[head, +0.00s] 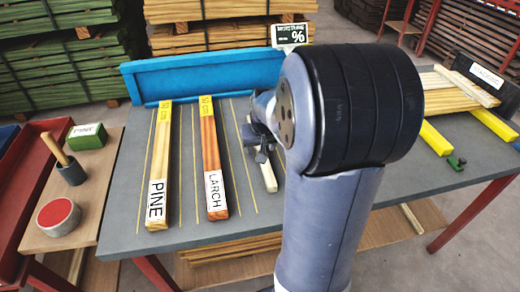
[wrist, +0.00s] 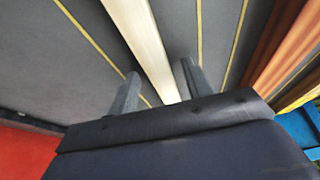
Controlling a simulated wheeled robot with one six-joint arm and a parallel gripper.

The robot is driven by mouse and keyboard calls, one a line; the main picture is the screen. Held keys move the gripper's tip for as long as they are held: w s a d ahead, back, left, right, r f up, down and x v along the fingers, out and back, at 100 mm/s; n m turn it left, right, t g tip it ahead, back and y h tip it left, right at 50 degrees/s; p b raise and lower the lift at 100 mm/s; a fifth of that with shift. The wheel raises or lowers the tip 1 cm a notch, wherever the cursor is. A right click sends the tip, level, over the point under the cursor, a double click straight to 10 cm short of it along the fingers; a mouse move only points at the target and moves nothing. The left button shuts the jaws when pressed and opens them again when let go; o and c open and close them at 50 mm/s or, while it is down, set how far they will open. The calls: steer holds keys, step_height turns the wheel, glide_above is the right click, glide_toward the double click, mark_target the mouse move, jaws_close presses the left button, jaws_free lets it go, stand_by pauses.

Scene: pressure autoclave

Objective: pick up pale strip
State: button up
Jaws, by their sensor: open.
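The pale strip (head: 268,175) lies on the grey table, to the right of the larch strip, partly hidden behind my arm and gripper. In the wrist view the pale strip (wrist: 143,38) runs lengthwise between the two fingers. My gripper (head: 262,153) is over the strip in the head view. In the wrist view the gripper (wrist: 160,75) is open, with a finger on each side of the strip and a gap to each. I cannot tell how far the fingertips are above the table.
The labelled larch strip (head: 208,150) and pine strip (head: 159,175) lie to the left on the table (head: 120,190). A blue rail (head: 200,76) runs along the back. Yellow bars (head: 435,137) and pale boards (head: 440,98) are at the right. A side board holds a red-topped tin (head: 58,216).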

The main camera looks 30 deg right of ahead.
steer(key=shift+c, duration=0.4)
jaws_close()
